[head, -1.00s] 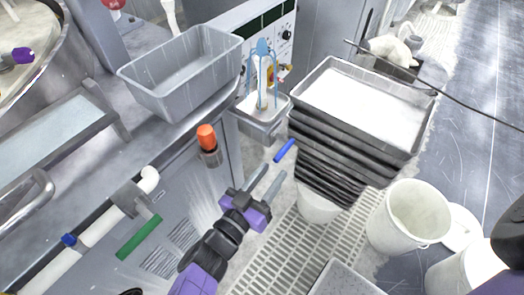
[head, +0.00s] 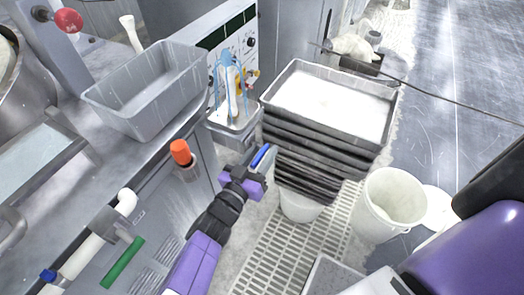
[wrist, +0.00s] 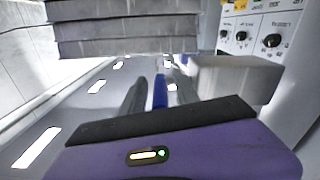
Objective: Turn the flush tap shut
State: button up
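A slim blue lever (head: 261,156) stands out near the bench front, beside the tray stack; I take it for the flush tap's handle, though its pipe and body are hidden. My gripper (head: 260,160) is at this lever, one finger on each side of it. The wrist view shows the blue lever (wrist: 160,92) between the two dark fingers (wrist: 154,97), close to the right finger and with a small gap to the left one. The fingers look open; firm contact does not show.
A stack of grey trays (head: 320,150) stands just right of my gripper. A grey tub (head: 150,90) sits on the bench. An orange knob (head: 180,151) and a green handle (head: 122,262) are at the bench front. White buckets (head: 390,205) stand at the right.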

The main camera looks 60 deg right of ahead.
jog(key=shift+c, duration=0.5)
grip_shut()
dwell(1.0)
